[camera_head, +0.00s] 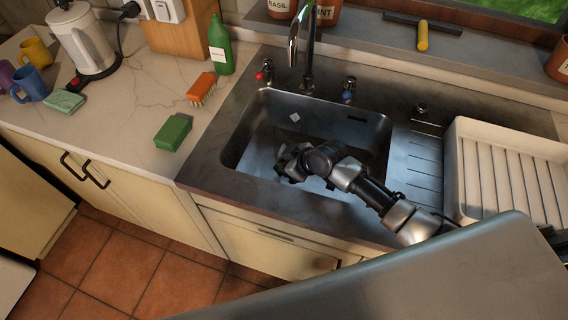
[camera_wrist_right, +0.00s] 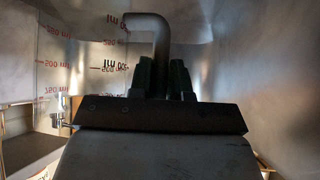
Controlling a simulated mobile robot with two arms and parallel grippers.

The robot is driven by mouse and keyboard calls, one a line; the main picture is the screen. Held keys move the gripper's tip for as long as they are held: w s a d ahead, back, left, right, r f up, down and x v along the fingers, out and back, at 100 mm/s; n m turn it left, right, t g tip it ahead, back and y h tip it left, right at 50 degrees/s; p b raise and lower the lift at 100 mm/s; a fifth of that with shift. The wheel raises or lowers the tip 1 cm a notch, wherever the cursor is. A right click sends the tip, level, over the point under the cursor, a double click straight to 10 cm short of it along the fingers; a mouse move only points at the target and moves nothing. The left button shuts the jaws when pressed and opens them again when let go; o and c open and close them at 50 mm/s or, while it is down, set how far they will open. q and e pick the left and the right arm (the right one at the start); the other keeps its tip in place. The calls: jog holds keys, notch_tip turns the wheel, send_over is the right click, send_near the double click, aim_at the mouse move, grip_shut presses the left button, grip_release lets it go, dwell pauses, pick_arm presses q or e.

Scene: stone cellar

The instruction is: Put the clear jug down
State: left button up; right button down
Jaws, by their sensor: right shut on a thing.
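My right gripper (camera_head: 287,162) is inside the sink basin (camera_head: 372,125), above its front left part. In the right wrist view its dark fingers (camera_wrist_right: 165,78) are shut on the grey curved handle of the clear jug (camera_wrist_right: 112,45). Red measuring marks and upside-down lettering show on the jug's see-through wall. In the head view the jug's outline is too faint to make out, so I cannot tell whether its base touches the sink floor. My left gripper is not in view.
A ribbed white draining tray (camera_head: 480,140) stands right of the sink. On the left counter are a green sponge (camera_head: 173,132), an orange brush (camera_head: 201,89), a green bottle (camera_head: 220,48), a kettle (camera_head: 85,40) and mugs (camera_head: 30,84). The tap (camera_head: 307,50) rises behind the basin.

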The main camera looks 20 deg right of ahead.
jog(key=shift+f, duration=0.1)
jog(key=c, duration=1.1)
grip_release()
jog(key=shift+o, duration=0.2)
jog(key=v, duration=1.2)
jog(key=shift+r, duration=0.3)
